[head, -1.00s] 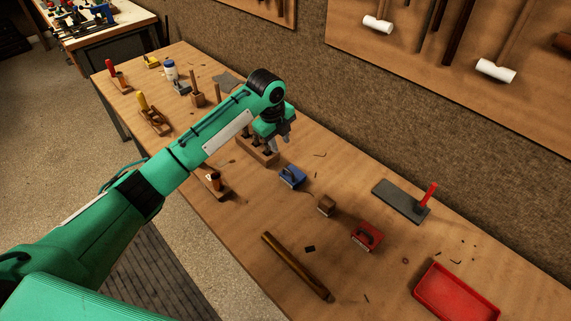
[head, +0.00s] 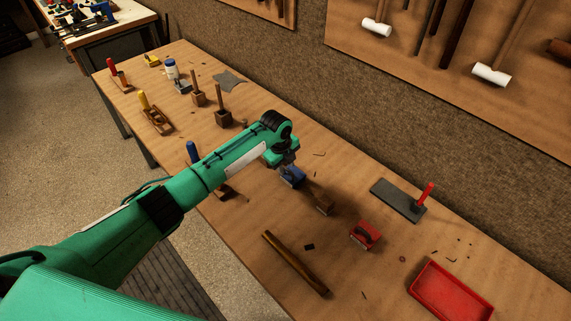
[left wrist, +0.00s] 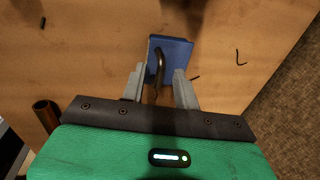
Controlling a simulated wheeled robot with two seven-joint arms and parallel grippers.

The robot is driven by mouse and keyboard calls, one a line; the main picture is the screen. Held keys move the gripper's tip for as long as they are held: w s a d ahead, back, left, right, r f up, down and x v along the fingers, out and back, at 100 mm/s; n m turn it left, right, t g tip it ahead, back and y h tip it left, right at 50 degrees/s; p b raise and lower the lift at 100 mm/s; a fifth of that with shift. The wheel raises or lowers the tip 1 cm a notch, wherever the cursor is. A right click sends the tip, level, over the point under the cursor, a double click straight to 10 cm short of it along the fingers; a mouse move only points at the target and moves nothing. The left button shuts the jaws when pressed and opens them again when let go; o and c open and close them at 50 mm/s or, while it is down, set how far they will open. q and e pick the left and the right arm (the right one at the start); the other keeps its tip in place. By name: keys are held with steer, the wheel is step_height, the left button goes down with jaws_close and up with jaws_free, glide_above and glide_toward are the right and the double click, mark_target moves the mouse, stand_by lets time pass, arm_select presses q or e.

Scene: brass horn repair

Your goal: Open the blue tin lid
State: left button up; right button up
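The blue tin (head: 292,178) stands on the workbench, partly hidden in the head view by my left gripper (head: 288,164). In the left wrist view the blue tin (left wrist: 176,48) lies just past the fingertips, with a dark curved handle (left wrist: 159,70) on its top. My left gripper (left wrist: 158,80) is open, its two grey fingers apart. The handle appears between them in the picture, with a gap on each side. I cannot tell how far the fingertips are above the lid. My right gripper is in neither view.
A dark brown rod (head: 295,264) lies near the front edge. A grey plate (head: 397,199) and a red tray (head: 450,292) lie farther right. Small dark bits are scattered about.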

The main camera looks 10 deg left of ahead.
arm_select(q)
jaws_close()
